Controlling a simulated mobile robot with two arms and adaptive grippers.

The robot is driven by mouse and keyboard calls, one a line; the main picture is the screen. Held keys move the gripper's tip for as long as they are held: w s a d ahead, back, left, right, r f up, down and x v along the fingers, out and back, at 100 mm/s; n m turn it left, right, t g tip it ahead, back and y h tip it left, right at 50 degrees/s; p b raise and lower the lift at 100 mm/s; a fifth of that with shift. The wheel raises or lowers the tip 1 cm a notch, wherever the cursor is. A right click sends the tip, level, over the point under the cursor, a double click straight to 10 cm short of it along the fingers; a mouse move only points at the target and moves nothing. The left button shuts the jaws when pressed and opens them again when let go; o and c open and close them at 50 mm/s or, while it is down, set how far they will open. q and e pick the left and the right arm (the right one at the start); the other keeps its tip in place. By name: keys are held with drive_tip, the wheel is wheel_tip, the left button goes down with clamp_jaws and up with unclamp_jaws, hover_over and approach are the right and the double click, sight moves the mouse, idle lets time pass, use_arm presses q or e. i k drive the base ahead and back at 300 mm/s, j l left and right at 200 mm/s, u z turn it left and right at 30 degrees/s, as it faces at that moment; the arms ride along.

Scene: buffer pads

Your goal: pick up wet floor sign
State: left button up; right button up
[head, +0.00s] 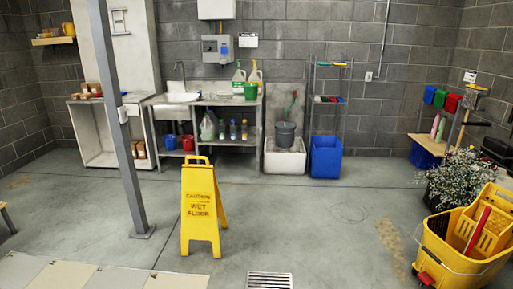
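The yellow wet floor sign (199,212) stands upright and unfolded on the grey concrete floor, a little left of the middle in the head view. Its front panel reads "CAUTION WET FLOOR" in dark letters, and it has a loop handle at the top. Nothing touches it. Neither of my grippers shows in the head view.
A grey post (118,120) stands left of the sign. A floor drain (269,280) lies in front, to its right. A yellow mop bucket (453,258) and a plant (462,178) stand at right. A sink bench (205,98) lines the back wall. Floor around the sign is clear.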

sight(200, 220)
drive_tip(key=i+l+u, duration=0.1)
drive_tip(key=i, duration=1.6)
